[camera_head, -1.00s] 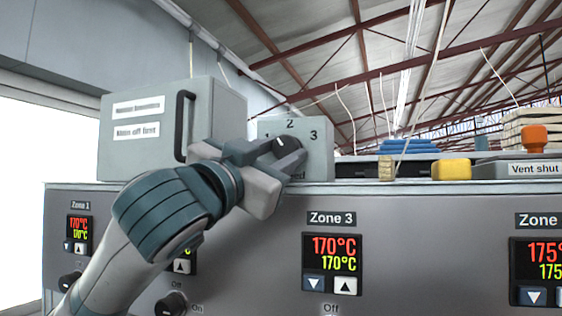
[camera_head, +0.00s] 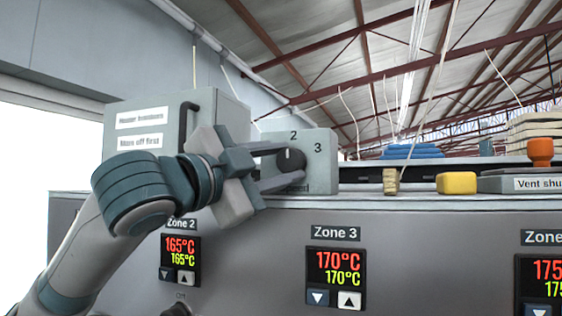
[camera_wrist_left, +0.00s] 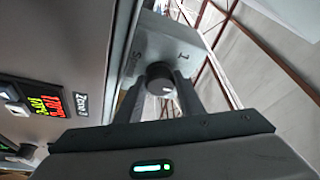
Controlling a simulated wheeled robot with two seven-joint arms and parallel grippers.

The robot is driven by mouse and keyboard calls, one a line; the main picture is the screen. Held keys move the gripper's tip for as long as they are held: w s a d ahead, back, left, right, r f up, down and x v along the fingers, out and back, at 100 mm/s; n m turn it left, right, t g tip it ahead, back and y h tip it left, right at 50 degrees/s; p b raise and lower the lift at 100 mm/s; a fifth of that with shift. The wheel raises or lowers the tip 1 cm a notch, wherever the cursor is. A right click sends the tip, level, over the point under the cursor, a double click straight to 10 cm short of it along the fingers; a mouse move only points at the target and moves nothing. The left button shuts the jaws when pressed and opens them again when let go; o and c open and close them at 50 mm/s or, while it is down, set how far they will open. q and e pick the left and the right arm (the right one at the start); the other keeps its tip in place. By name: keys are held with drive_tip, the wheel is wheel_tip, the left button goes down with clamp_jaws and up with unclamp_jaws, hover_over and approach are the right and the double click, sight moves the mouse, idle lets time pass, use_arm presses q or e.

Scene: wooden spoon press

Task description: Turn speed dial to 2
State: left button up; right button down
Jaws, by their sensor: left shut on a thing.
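The speed dial (camera_head: 291,161) is a dark round knob on the front of a small grey box (camera_head: 321,172). The numbers 2 and 3 show on the box above and to the right of the dial; the place of the 1 is covered by my gripper. My left gripper (camera_head: 285,167) reaches in from the left and is shut on the dial, one finger above and one below. In the left wrist view the dial (camera_wrist_left: 160,79) sits between the two finger tips (camera_wrist_left: 160,88). I cannot clearly tell where its pointer aims. My right gripper is not in view.
A grey cabinet (camera_head: 150,120) with a dark handle stands just left of the dial box. A yellow block (camera_head: 456,183) and an orange knob (camera_head: 540,152) are to the right. The panel with the Zone 3 display (camera_head: 335,279) lies below.

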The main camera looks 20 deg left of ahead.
use_arm(q)
drive_tip(key=o, duration=1)
drive_tip(key=shift+o, duration=0.2)
drive_tip(key=shift+s, duration=0.1)
drive_tip(key=shift+s+a+f+b, duration=0.15)
drive_tip(key=shift+s+f+b, duration=0.05)
drive_tip(key=shift+s+b, duration=0.15)
drive_tip(key=b+v, duration=0.6)
drive_tip(key=v, duration=1)
drive_tip(key=shift+s+b, duration=0.3)
drive_tip(key=shift+b, duration=0.05)
drive_tip(key=shift+r, duration=0.1)
